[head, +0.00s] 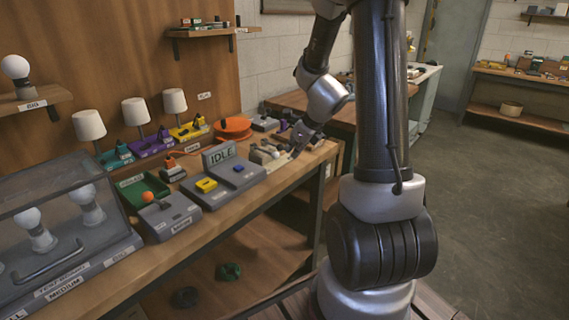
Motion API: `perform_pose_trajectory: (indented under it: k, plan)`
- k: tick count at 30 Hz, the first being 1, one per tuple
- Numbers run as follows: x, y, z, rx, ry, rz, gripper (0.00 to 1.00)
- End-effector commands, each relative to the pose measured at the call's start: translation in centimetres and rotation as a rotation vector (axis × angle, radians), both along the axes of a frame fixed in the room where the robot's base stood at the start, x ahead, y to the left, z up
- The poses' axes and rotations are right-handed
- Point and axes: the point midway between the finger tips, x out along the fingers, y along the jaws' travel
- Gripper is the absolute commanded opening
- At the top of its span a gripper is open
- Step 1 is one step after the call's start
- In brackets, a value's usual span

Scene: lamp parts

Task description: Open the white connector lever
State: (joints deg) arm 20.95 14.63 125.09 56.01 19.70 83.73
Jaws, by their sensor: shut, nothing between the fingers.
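My gripper (297,150) reaches down over the right end of the workbench and is shut, with nothing seen in it. Just left of its tips lies a small pale, boxy piece (263,156) with little parts on it. This may hold the white connector, but it is too small to tell. I cannot make out the lever or how it stands, nor whether the fingers touch anything. My arm covers part of the bench's right end.
The workbench (200,230) also holds a grey console reading IDLE (220,155) with yellow and blue buttons, a grey box with an orange-knobbed lever (150,197), a green tray (140,188), an orange coil (233,127), several lamps and a clear-lidded case (65,225).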

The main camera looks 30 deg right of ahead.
Motion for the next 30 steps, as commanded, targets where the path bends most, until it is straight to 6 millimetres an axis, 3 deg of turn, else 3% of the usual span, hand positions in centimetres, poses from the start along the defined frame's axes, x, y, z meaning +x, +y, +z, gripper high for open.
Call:
perform_pose_trajectory:
  k: [6,13,30]
  plan:
    - [2.2,0.4,-3.6,0.002,0.004,-0.002,0.0]
    - [3.9,0.7,-6.3,0.001,0.003,0.0,0.0]
    - [4.5,0.7,-7.0,0.0,0.0,0.0,0.0]
